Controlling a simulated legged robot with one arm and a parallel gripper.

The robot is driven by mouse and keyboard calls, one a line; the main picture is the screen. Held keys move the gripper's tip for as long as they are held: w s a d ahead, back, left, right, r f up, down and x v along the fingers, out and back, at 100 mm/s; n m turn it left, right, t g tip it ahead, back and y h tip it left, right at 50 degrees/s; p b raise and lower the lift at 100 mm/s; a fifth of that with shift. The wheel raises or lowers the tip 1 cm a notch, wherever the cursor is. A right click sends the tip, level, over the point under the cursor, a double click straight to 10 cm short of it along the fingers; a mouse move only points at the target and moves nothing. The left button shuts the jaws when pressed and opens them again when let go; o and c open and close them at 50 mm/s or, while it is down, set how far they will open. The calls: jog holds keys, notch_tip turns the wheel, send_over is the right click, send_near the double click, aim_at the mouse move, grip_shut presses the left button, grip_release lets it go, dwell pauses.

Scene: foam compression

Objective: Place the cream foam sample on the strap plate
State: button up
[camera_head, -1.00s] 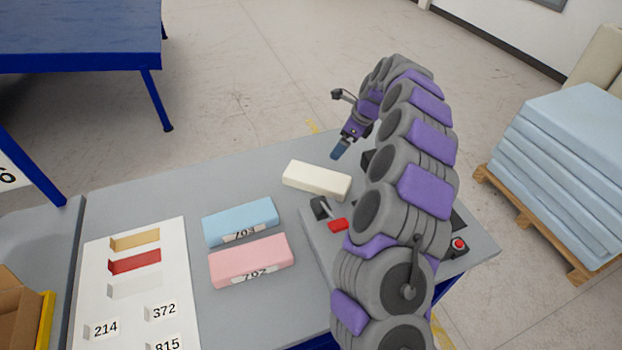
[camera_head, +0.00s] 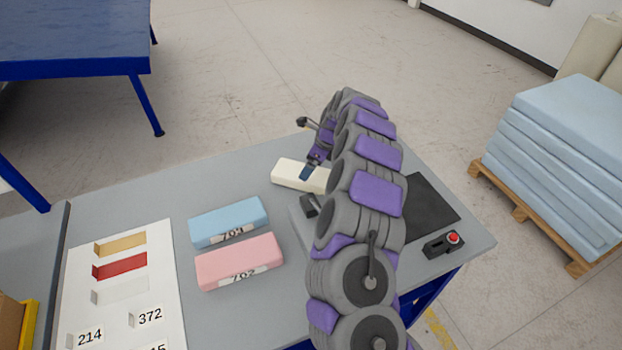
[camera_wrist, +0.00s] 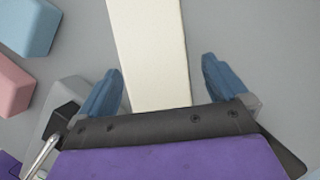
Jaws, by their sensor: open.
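The cream foam sample (camera_head: 290,173) is a long pale block lying on the grey table, behind the blue and pink blocks. In the wrist view the cream foam (camera_wrist: 152,50) runs lengthwise between the two blue fingers of my gripper (camera_wrist: 160,88). The fingers are open, one on each side, with a gap on both sides. In the head view my gripper (camera_head: 305,172) is at the foam, its fingertips overlapping it in the picture. My arm hides the foam's right end. The strap plate is not clearly identifiable; a grey plate (camera_head: 297,228) with a dark clamp shows partly behind my arm.
Blue foam (camera_head: 229,220) and pink foam (camera_head: 240,262) lie left of the arm. A white sheet (camera_head: 120,290) with colour samples and number tags is further left. A black pad (camera_head: 432,208) and a red-button box (camera_head: 443,244) are at the right.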

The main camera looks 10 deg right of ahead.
aim_at(286, 172)
jog(key=a+f, duration=0.2)
jog(key=a+b, duration=0.1)
jog(key=shift+s+a+f, duration=0.25)
jog(key=shift+a+f, duration=0.05)
jog(key=shift+f, duration=0.1)
jog(key=shift+d+f, duration=0.4)
jog(key=shift+c, duration=1.1)
jog(key=shift+w+f, duration=0.25)
jog(key=shift+f, duration=0.05)
jog(key=shift+c, duration=0.8)
jog(key=shift+w, duration=0.15)
jog(key=shift+c, duration=0.8)
jog(key=shift+w+r, duration=0.2)
jog(key=shift+r, duration=0.1)
jog(key=shift+c, duration=0.9)
